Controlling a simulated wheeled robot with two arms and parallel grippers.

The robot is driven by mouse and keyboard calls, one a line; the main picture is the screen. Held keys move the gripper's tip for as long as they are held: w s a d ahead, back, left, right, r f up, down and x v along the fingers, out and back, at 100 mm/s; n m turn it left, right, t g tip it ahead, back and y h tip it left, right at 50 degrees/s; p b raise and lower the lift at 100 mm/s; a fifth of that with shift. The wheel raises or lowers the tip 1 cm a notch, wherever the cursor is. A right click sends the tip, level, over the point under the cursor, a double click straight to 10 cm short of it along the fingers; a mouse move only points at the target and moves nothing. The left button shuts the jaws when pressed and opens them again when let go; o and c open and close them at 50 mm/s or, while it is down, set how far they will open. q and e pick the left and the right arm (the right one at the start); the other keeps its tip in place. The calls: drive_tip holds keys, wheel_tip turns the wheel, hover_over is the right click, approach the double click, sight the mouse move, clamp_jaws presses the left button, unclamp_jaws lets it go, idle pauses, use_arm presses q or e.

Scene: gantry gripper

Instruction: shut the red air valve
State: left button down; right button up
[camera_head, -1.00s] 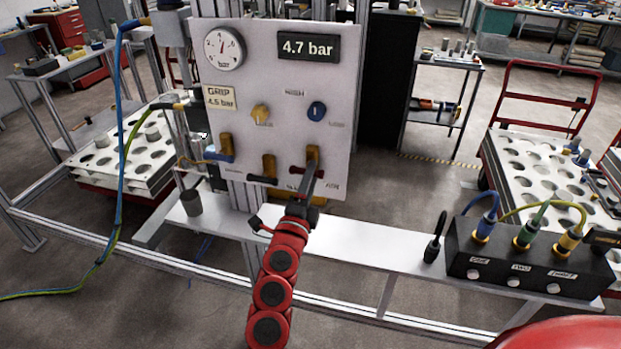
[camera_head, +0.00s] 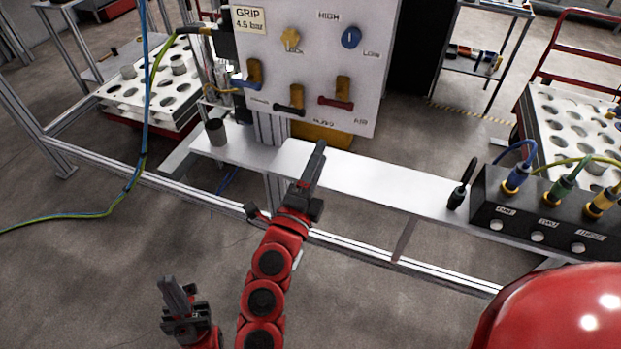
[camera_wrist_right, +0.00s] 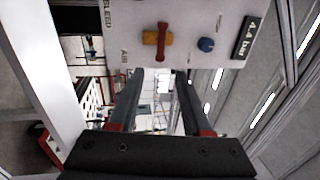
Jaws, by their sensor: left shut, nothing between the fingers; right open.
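The red air valve's red handle (camera_head: 335,102) lies level across its upright orange body (camera_head: 343,88), above the AIR label on the white panel (camera_head: 320,60). In the right wrist view, turned sideways, the red handle (camera_wrist_right: 161,42) crosses the orange body (camera_wrist_right: 150,38) squarely. My right gripper (camera_head: 318,155) is open and empty, below and in front of the panel, apart from the handle. Its two fingers (camera_wrist_right: 160,78) stand apart in the wrist view, with the valve beyond them. My left gripper (camera_head: 172,292) is shut and empty, low at the left, far from the panel.
A black-handled valve (camera_head: 289,107) and a blue-handled valve (camera_head: 248,84) sit left of the red one. Blue (camera_head: 351,37) and yellow (camera_head: 291,38) knobs are above. A display (camera_wrist_right: 247,40) reads 4.4 bar. A black box with cables (camera_head: 545,212) stands right on the shelf (camera_head: 380,190).

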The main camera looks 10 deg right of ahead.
drive_tip(key=shift+v, duration=2.05)
